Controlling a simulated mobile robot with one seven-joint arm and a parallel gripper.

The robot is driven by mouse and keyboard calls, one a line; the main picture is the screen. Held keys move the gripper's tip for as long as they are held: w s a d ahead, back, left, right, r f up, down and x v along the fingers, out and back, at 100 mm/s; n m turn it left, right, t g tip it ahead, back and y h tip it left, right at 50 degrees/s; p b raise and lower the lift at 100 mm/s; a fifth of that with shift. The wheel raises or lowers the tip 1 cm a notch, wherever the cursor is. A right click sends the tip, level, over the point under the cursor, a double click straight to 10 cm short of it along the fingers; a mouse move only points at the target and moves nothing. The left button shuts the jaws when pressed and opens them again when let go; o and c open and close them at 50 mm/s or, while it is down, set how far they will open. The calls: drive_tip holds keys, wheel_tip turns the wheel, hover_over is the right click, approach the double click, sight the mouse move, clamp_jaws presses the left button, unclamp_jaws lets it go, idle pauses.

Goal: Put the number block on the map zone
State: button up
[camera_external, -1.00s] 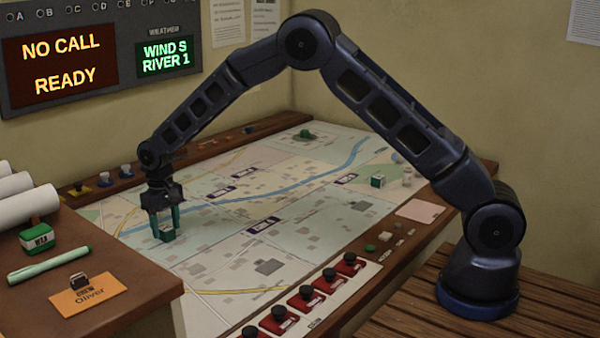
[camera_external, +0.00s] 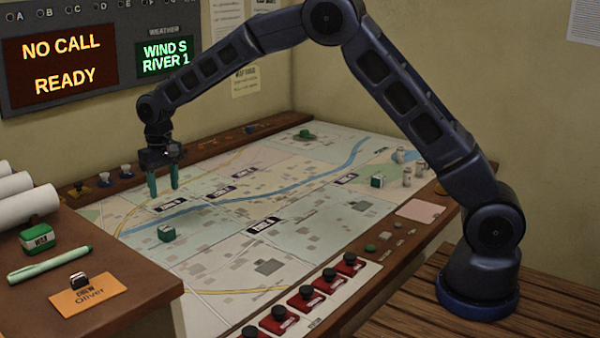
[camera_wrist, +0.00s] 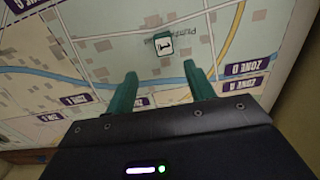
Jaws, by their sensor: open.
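A small green block (camera_external: 166,233) with a pale marked face lies on the left part of the map (camera_external: 215,262). In the wrist view its top (camera_wrist: 163,44) shows a white face with a dark symbol that I cannot read. My gripper (camera_external: 163,192) is open and empty above the map, higher than the block and apart from it. In the wrist view its two green fingers (camera_wrist: 163,82) are spread, with the block beyond their tips. Dark zone labels lie on the map, one of them (camera_external: 264,225) near its middle.
Another green block (camera_external: 377,180) stands at the map's right side beside grey cylinders (camera_external: 406,172). Red blocks with black knobs (camera_external: 305,298) line the front edge. A raised wooden desk (camera_external: 130,285) at left holds a green stamp (camera_external: 39,237), a marker (camera_external: 50,265) and paper rolls (camera_external: 25,205).

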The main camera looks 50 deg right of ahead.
drive_tip(key=s+d+r+t, duration=0.2)
drive_tip(key=s+d+r, duration=1.6)
drive_tip(key=s+r, duration=0.3)
drive_tip(key=s+d+t, duration=0.1)
drive_tip(key=s+d, duration=0.2)
drive_tip(key=s, duration=0.7)
drive_tip(key=s+d, duration=0.4)
drive_tip(key=s, duration=0.6)
drive_tip(key=s+d+f+t, duration=0.1)
drive_tip(key=s+d, duration=0.2)
drive_tip(key=s, duration=0.8)
drive_tip(key=shift+d+t, duration=0.3)
drive_tip(key=shift+d, duration=0.1)
